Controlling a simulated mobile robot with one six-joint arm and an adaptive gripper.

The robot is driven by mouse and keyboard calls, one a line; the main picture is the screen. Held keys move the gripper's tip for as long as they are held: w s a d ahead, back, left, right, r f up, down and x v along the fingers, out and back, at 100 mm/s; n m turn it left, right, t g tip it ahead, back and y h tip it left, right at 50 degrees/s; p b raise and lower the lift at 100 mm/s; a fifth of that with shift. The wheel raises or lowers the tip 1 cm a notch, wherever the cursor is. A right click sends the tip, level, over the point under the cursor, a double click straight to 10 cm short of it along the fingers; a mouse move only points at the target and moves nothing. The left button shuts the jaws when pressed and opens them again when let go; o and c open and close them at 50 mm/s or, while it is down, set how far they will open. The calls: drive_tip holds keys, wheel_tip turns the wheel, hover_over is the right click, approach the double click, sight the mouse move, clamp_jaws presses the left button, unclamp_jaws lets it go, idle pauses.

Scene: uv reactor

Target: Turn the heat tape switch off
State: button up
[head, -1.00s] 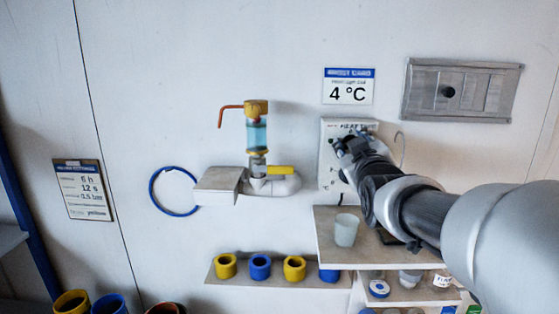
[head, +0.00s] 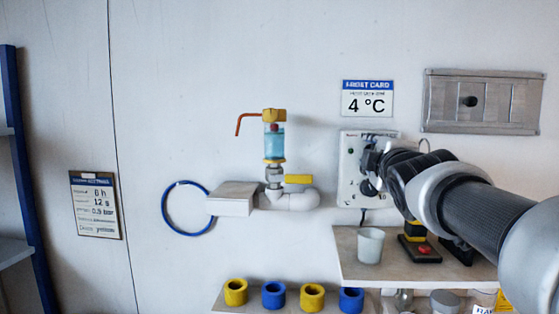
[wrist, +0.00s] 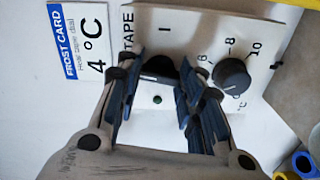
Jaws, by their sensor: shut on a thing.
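The heat tape control box (head: 349,186) is a white panel on the wall, partly hidden behind my gripper. In the wrist view its face (wrist: 197,28) shows the word TAPE and an "I" mark. A dark switch knob (wrist: 160,67) sits below that mark, between my fingertips, and its pointing direction is hard to see. My gripper (wrist: 161,75) is shut on this knob. A small dark green lamp (wrist: 157,99) shows between the fingers. A black numbered dial (wrist: 232,74) is right of the gripper, apart from it.
A frost card (head: 367,98) reading 4 °C hangs above the box. A shelf (head: 350,265) below holds a translucent cup (head: 369,245) and a red-button device (head: 420,249). Left are a valve assembly with a yellow handle (head: 298,179) and a blue ring (head: 164,208).

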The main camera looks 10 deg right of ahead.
drive_tip(key=shift+n, duration=0.9)
drive_tip(key=o, duration=1.1)
drive_tip(key=shift+c, duration=0.2)
drive_tip(key=s+a, duration=0.1)
drive_tip(key=s, duration=0.6)
drive_tip(key=shift+s+a, duration=0.2)
drive_tip(key=shift+a, duration=0.05)
